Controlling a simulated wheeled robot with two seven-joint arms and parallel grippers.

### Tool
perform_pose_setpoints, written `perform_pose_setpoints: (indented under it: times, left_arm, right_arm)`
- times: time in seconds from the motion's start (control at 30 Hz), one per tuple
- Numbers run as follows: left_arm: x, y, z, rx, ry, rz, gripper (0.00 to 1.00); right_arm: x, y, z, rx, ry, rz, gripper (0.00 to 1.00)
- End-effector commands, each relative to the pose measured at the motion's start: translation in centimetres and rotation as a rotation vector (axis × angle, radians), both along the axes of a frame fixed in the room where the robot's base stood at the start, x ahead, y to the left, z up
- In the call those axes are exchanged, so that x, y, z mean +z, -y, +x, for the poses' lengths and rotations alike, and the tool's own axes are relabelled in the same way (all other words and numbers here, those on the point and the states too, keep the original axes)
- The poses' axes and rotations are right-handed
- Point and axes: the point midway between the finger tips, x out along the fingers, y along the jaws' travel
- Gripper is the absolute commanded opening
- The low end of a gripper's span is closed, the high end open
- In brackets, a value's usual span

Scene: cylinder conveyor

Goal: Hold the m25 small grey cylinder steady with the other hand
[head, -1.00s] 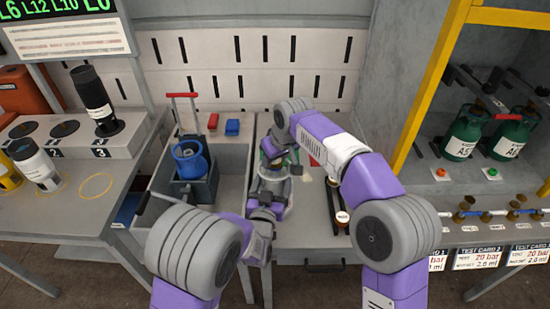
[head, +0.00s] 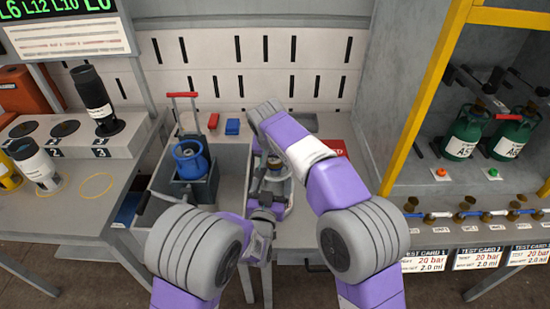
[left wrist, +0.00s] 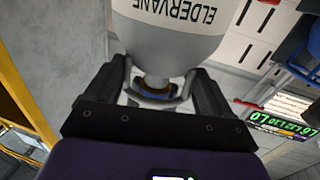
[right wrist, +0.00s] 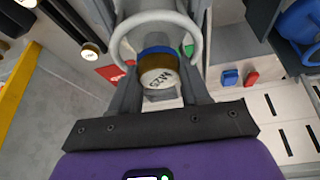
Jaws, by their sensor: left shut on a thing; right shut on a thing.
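The m25 small grey cylinder (left wrist: 172,32) fills the top of the left wrist view, with dark lettering on its pale body. My left gripper (left wrist: 157,84) is shut on its narrow neck end. In the right wrist view the cylinder's top shows a pale cap marked M25 (right wrist: 159,78), a brass part, a blue band and a grey ring handle. My right gripper (right wrist: 160,92) is shut on this top end, fingers either side. In the head view the cylinder's top (head: 274,162) shows between my arms; my right arm hides much of it.
Green cylinders (head: 463,133) stand in the yellow-framed rack at right. A red card (head: 334,147) lies beyond my right arm.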

Motion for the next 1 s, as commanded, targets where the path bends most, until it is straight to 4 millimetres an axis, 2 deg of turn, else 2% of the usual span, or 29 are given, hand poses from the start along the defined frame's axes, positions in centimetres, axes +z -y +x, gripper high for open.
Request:
perform_pose_setpoints:
  times: [0.03,0.2,0.57,0.67,0.9,0.93,1.0]
  left_arm:
    - [-0.65,0.21,-0.26,-0.007,-0.019,0.003,0.46]
    - [-0.64,0.21,-0.26,-0.007,-0.019,0.003,0.46]
    - [-0.65,0.20,-0.26,-0.007,-0.019,0.002,0.46]
    - [-0.65,0.20,-0.26,-0.007,-0.019,0.002,0.46]
    - [-0.65,0.19,-0.26,-0.007,-0.019,0.001,0.46]
    - [-0.65,0.19,-0.26,-0.007,-0.019,0.001,0.46]
    - [-0.65,0.17,-0.25,-0.006,-0.019,0.001,0.46]
  right_arm:
    - [-0.01,-0.07,0.21,-0.058,0.010,-0.003,0.00]
    - [-0.01,0.03,0.23,-0.215,0.014,-0.004,0.00]
    - [-0.01,0.11,0.23,-0.252,0.014,-0.004,0.00]
    - [-0.06,-0.04,0.24,-0.344,0.017,-0.008,0.00]
    - [-0.10,0.12,0.29,-0.681,0.028,-0.013,0.00]
    - [-0.03,0.16,0.25,-0.682,0.027,-0.011,0.49]
    - [-0.03,0.17,0.17,-0.678,0.024,-0.012,0.60]
